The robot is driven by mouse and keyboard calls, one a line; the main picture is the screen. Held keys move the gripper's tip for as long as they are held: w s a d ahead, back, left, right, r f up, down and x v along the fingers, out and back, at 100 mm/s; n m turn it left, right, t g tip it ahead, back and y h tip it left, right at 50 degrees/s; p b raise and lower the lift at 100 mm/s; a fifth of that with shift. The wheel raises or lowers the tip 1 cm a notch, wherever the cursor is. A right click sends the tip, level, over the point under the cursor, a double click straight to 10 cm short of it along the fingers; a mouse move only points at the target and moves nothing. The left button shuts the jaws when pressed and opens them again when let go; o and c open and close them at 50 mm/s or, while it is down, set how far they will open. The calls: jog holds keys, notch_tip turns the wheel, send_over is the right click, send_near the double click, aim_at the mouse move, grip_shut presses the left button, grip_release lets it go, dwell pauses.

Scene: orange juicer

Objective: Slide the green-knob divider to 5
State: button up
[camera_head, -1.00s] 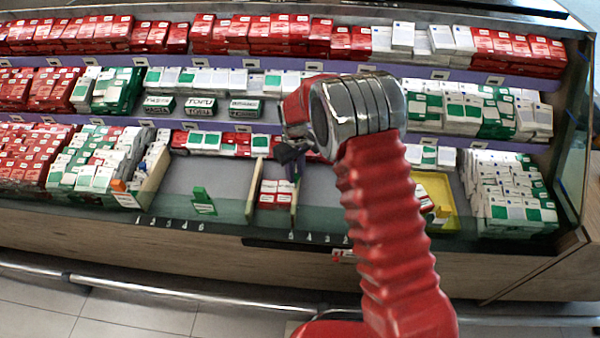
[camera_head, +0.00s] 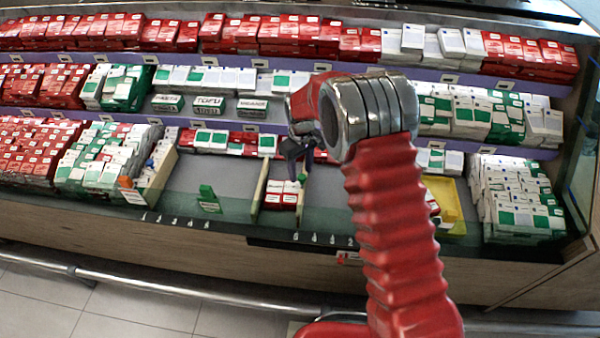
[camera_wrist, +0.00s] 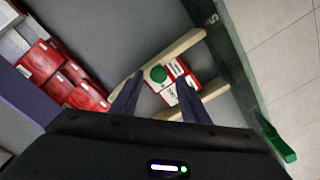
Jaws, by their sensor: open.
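The green knob (camera_wrist: 158,73) is round and shows at the upper wooden divider (camera_wrist: 190,44) in the wrist view. This is the right-hand divider (camera_head: 302,200) of the narrow bay in the head view. My gripper (camera_wrist: 160,78) is open, its two dark fingers on either side of the knob in the picture. I cannot tell how far above the knob the fingertips are. In the head view my gripper (camera_head: 297,160) hangs over the narrow bay, partly hidden by my arm. A number 5 (camera_wrist: 213,18) is on the front strip, close to the upper divider's front end.
Red and white boxes (camera_wrist: 178,82) lie between this divider and a second wooden divider (camera_wrist: 214,91). A green marker (camera_head: 208,198) stands at the front of the grey bay to the left. Red boxes (camera_wrist: 70,78) line the back.

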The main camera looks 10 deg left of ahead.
notch_tip(320, 180, up, 12)
dwell(0.5)
jog(key=shift+a, duration=0.1)
dwell(0.4)
jog(key=s+d+r+m+t, duration=0.2)
jog(key=s+d+r, duration=0.4)
jog(key=s, duration=0.5)
jog(key=s+d+r+m+t, duration=0.1)
jog(key=s+d+r+m, duration=0.3)
jog(key=s+d+r, duration=0.3)
jog(key=s+d+r+m+t, duration=0.2)
jog(key=s+d+r, duration=0.4)
jog(key=s+d, duration=0.5)
jog(key=shift+s+r+m+t, duration=0.3)
jog(key=shift+s+r+m, duration=0.15)
jog(key=shift+s, duration=1.4)
